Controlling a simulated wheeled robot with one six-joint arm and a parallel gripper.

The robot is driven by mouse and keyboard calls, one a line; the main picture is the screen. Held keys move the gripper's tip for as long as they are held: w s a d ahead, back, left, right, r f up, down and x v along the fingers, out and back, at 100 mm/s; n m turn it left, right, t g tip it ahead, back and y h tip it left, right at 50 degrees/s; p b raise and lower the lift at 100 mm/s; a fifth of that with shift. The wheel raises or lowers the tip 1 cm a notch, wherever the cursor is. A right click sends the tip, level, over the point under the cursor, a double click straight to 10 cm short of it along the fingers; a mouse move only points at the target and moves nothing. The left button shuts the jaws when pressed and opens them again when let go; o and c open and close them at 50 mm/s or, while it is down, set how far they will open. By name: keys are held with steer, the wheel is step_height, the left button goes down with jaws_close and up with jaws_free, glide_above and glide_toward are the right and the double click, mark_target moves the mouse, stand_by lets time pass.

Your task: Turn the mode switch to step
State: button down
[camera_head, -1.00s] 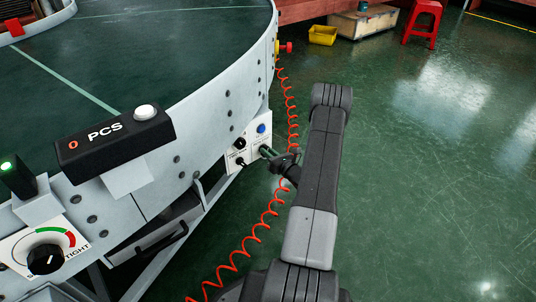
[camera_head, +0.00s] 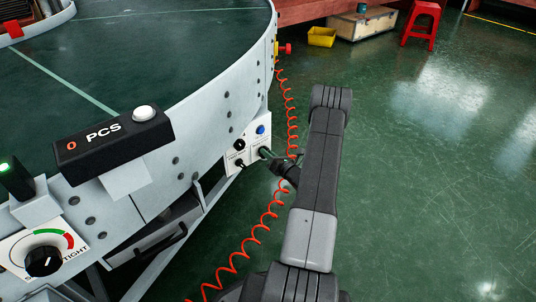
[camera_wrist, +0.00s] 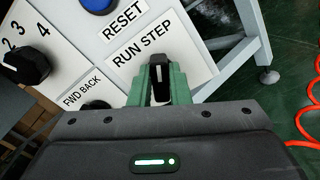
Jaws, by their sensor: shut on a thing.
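The mode switch (camera_wrist: 158,66) is a black knob with a white mark, below the words RUN STEP on a white panel in the wrist view. Its white mark points up in the picture, toward the word STEP. My gripper (camera_wrist: 160,82) has its green fingers on both sides of the knob, shut on it. In the head view my gripper (camera_head: 266,153) is at the panel (camera_head: 233,163) on the conveyor's side; the switch itself is hidden there by the fingers.
A blue reset button (camera_wrist: 97,4), a numbered black dial (camera_wrist: 27,66) and a FWD BACK knob (camera_wrist: 96,105) sit close by on the same panel. A red coiled cable (camera_head: 268,215) hangs behind my arm. The green floor at the right is open.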

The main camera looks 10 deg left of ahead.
steer(key=c, duration=1.4)
jaws_free()
steer(key=shift+o, duration=0.2)
steer(key=p+v, duration=0.3)
steer(key=v, duration=1.1)
steer(key=shift+p, duration=0.35)
steer(key=b+x, duration=0.3)
steer(key=x, duration=1.1)
steer(key=shift+b, duration=0.3)
